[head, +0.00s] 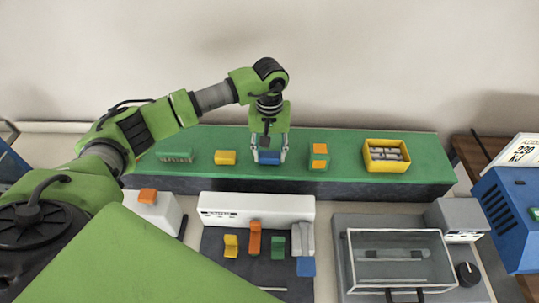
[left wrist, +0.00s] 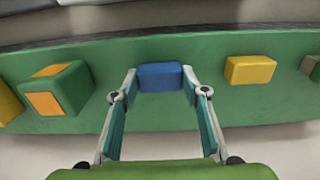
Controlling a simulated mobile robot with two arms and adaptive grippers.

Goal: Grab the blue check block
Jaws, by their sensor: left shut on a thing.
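The blue check block (head: 269,158) is on the green shelf top, between the fingers of my left gripper (head: 269,154). In the left wrist view the blue block (left wrist: 160,77) sits between the fingertips of my left gripper (left wrist: 160,84), one finger at each side. The gripper is shut on the block. I cannot tell whether the block is lifted off the green surface. My right gripper is not in view.
On the green shelf (head: 350,147) stand a yellow block (head: 225,157), a green-orange block (head: 319,163) and a yellow bin (head: 386,168). In front are a white machine (head: 257,202) with coloured levers and a clear-lidded box (head: 400,270). A blue machine (head: 510,215) is at right.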

